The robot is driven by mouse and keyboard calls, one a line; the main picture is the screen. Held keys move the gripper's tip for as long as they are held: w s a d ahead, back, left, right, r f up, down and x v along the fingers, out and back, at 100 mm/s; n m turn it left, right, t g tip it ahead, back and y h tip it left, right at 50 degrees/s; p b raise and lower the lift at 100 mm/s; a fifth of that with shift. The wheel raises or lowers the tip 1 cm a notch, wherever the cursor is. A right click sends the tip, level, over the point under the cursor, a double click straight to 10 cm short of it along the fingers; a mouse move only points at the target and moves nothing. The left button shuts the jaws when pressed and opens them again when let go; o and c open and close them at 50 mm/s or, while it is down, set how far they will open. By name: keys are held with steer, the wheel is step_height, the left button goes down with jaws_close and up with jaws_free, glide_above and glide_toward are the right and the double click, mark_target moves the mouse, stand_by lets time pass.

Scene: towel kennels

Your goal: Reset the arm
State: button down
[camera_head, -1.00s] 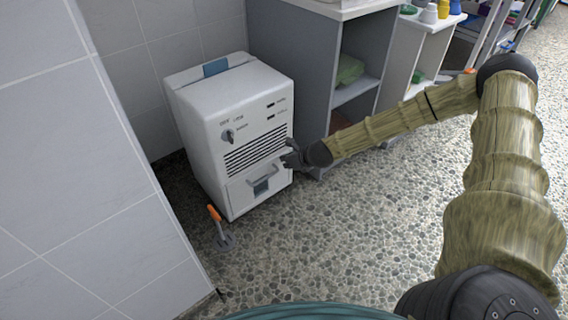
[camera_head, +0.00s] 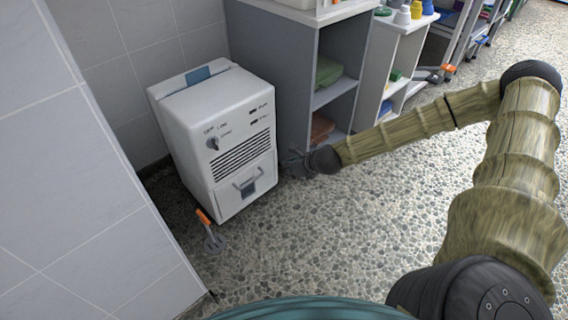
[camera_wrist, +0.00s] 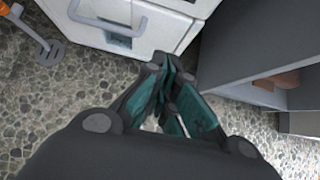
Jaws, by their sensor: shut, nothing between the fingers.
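My gripper (camera_head: 290,161) is at the end of my outstretched arm, low over the pebbled floor, just right of the front of a white box-shaped appliance (camera_head: 213,130). In the wrist view my gripper (camera_wrist: 165,65) has its dark and teal fingers together, with nothing held. The appliance's front carries a knob, a vent grille and a lower drawer panel with a handle (camera_head: 247,181). The drawer panel looks closed, and the handle also shows in the wrist view (camera_wrist: 105,22). My fingers look apart from the handle.
A grey shelf unit (camera_head: 290,70) stands right of the appliance, with a green folded towel (camera_head: 327,72) and a brown one (camera_head: 321,127) inside. An orange-handled tool (camera_head: 208,228) is on the floor at the tiled wall (camera_head: 85,215). Open floor (camera_head: 330,235) lies in front.

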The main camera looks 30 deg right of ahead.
steer(key=shift+p+v, duration=0.35)
steer(key=shift+v, duration=0.8)
steer(key=s+a+f+n+g+y+p, duration=0.1)
steer(key=s+a+f+n+g, duration=0.3)
steer(key=s+a+n, duration=0.45)
steer(key=s+a+f+n+g, duration=0.1)
steer(key=s+a+f+n, duration=0.4)
steer(key=s+a+n, duration=0.3)
steer(key=s+a+f+n+g+h+p, duration=0.1)
steer(key=s+f+n+g+h, duration=0.2)
steer(key=s+n, duration=1.45)
step_height(320, 180, up, 39)
steer(key=p, duration=3.8)
steer(key=shift+s+m+g, duration=0.15)
steer(key=shift+m+g, duration=0.25)
